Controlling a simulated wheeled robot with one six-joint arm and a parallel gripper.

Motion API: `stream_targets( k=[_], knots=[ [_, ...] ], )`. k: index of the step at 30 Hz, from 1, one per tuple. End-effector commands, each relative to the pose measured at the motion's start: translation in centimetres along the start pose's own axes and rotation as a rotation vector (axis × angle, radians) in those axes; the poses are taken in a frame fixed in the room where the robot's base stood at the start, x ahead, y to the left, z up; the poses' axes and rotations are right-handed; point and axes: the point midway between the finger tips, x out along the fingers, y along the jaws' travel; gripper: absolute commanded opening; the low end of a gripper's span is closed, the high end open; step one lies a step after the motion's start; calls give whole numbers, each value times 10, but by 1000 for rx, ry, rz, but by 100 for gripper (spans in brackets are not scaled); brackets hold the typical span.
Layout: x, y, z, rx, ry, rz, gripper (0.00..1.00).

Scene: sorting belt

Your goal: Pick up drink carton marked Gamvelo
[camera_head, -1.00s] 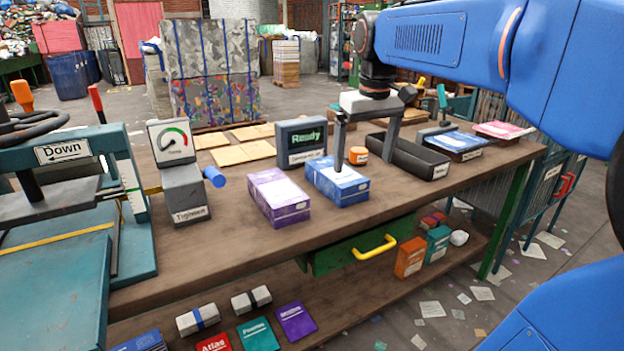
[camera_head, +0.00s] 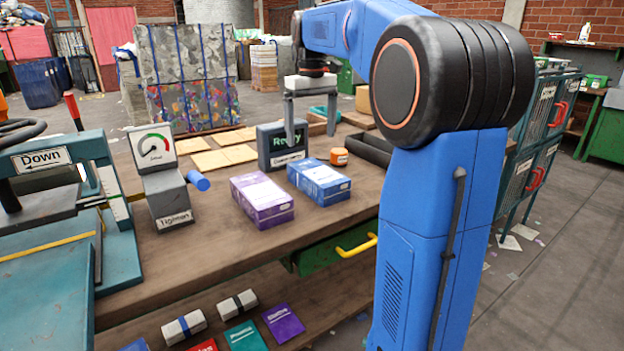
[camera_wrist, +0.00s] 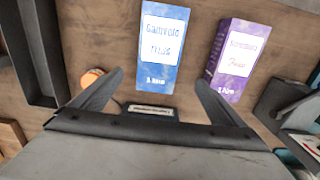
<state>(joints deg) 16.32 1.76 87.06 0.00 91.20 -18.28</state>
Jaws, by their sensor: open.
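The blue drink carton (camera_head: 319,181) lies on the workbench, and its top reads Gamvelo Milk in the wrist view (camera_wrist: 163,48). A purple carton (camera_head: 262,199) lies just to its left, and to its right in the wrist view (camera_wrist: 235,58). My gripper (camera_head: 311,137) is open and empty, raised above the bench beyond the blue carton, near the Ready display. In the wrist view, its two spread fingers (camera_wrist: 160,80) show apart from both cartons. The blue carton lies ahead of the gap between them.
The Ready display (camera_head: 283,145) stands behind the cartons. An orange jar (camera_head: 339,157) and a dark tray (camera_head: 368,150) are to the right. A gauge on a grey block (camera_head: 170,197) stands left. Flat cardboard pieces (camera_head: 225,157) lie behind. My arm hides the bench's right end.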

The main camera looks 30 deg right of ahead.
Motion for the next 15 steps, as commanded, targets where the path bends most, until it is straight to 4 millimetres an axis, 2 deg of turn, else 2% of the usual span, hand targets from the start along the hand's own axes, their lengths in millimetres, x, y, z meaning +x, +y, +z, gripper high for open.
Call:
stream_targets(
  k=[9,15],
  knots=[
    [56,0,1,0,-2,-1,94],
    [76,0,1,0,0,0,94]
  ],
)
